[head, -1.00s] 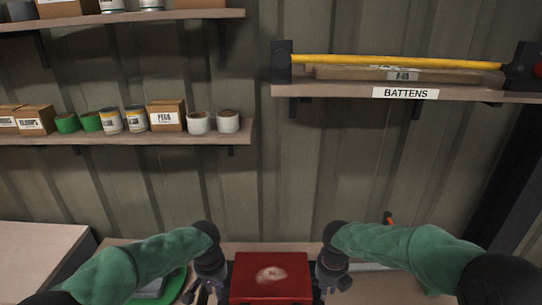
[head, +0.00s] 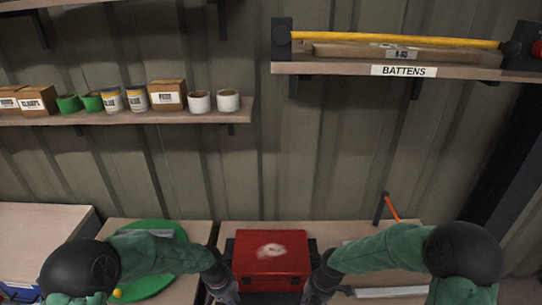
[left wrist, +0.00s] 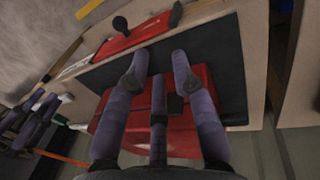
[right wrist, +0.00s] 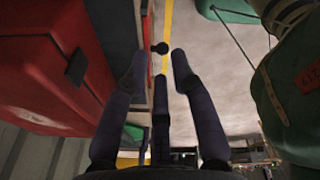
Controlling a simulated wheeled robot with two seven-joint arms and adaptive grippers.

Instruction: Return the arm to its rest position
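In the head view a red case (head: 271,262) with a pale worn patch on its lid sits on a dark mat on the bench. My left gripper (head: 226,290) is low at the case's left side, cut by the frame edge. My right gripper (head: 316,290) is low at its right side. In the left wrist view the left fingers (left wrist: 160,72) are spread and empty, with the red case (left wrist: 190,135) behind them. In the right wrist view the right fingers (right wrist: 158,70) are spread and empty, with the case (right wrist: 45,70) to the left.
A green round mat (head: 150,285) lies on the bench to the left. An orange-handled tool (head: 390,208) stands behind on the right. A shelf of cans and boxes (head: 185,118) and the battens shelf (head: 340,70) hang on the wall above.

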